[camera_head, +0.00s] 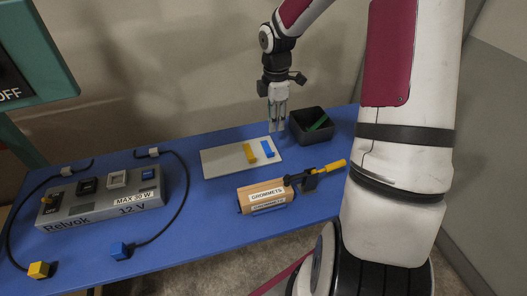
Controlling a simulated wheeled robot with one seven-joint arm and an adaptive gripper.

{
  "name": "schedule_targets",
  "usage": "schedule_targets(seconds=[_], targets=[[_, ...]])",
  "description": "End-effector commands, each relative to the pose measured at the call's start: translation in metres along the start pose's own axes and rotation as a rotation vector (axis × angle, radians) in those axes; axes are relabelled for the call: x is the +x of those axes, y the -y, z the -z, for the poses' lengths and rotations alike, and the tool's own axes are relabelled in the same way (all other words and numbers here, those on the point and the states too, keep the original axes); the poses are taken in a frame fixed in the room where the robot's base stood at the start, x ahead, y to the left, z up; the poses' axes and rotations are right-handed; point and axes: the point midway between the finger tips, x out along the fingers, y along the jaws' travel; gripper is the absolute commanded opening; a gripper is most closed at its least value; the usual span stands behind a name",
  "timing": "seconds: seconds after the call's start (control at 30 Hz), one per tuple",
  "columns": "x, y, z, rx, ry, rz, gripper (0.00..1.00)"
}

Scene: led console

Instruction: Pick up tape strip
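A yellow strip (249,152) and a blue strip (267,148) sit on a light grey board (222,163) on the blue table. A green strip (318,123) lies in a black open box (306,137) to the right of the board. I cannot tell which of these is the tape strip. My gripper (277,129) points down above the back right of the board, just left of the black box. Its two fingers are apart with nothing visible between them.
A grey 12 V console (100,205) with switches and black cables stands at the left. Its cables end in a yellow plug (38,270) and a blue plug (120,251). A cardboard-coloured grommets container (265,196) and a yellow-handled tool (318,174) lie in front of the board.

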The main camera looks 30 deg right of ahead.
Motion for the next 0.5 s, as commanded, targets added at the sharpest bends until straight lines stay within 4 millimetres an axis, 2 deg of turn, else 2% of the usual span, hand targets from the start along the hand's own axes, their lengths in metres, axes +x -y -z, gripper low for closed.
schedule_targets(seconds=[0.3,0.5], targets=[[0.058,0.001,0.001,-0.002,-0.001,0.005,0.28],[0.078,0.001,0.001,0.0,0.0,0.002,0.28]])
